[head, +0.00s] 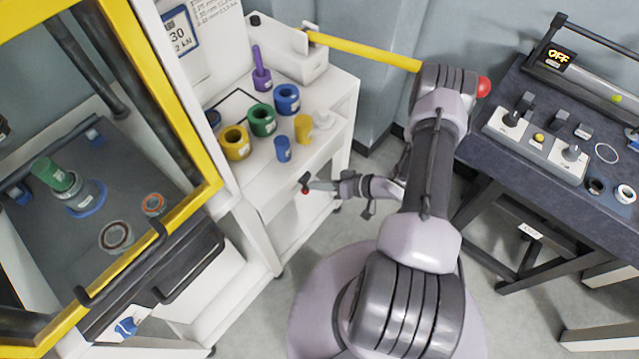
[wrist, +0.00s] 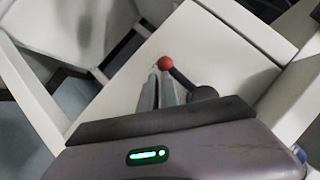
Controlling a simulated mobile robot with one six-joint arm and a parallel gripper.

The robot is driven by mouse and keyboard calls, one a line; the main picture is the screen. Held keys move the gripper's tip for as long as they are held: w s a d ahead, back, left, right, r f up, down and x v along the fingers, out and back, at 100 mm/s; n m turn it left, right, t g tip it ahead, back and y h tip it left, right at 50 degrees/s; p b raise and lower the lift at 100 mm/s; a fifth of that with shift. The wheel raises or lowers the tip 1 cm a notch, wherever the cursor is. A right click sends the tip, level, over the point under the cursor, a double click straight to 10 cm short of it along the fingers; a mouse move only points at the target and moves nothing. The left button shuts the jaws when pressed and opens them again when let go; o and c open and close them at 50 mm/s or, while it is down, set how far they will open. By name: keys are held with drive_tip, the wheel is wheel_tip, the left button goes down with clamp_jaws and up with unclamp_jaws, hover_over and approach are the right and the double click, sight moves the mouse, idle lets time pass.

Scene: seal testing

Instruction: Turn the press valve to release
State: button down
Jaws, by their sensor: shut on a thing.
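A small valve lever with a red ball knob (head: 306,190) is on the front side of the white cabinet beside the press. In the wrist view the red knob (wrist: 166,63) shows at the fingertips, with a dark round hub (wrist: 206,93) to its right. My gripper (head: 317,185) is shut on the valve lever near the knob; its fingers (wrist: 160,88) hide part of the lever. The press with its yellow frame (head: 204,199) stands at the left. Inside it a green-topped cylinder (head: 52,173) sits on a part with a blue ring (head: 92,203).
Coloured rings and cylinders stand on the white cabinet top (head: 225,190), including a green ring (head: 262,120).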

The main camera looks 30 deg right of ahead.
drive_tip(key=shift+s+a+f, duration=0.15)
drive_tip(key=shift+s, duration=0.05)
idle(0.3)
drive_tip(key=p+v, duration=0.4)
drive_tip(key=v, duration=1.3)
drive_tip(key=shift+d, duration=0.25)
drive_tip(key=shift+s, duration=0.1)
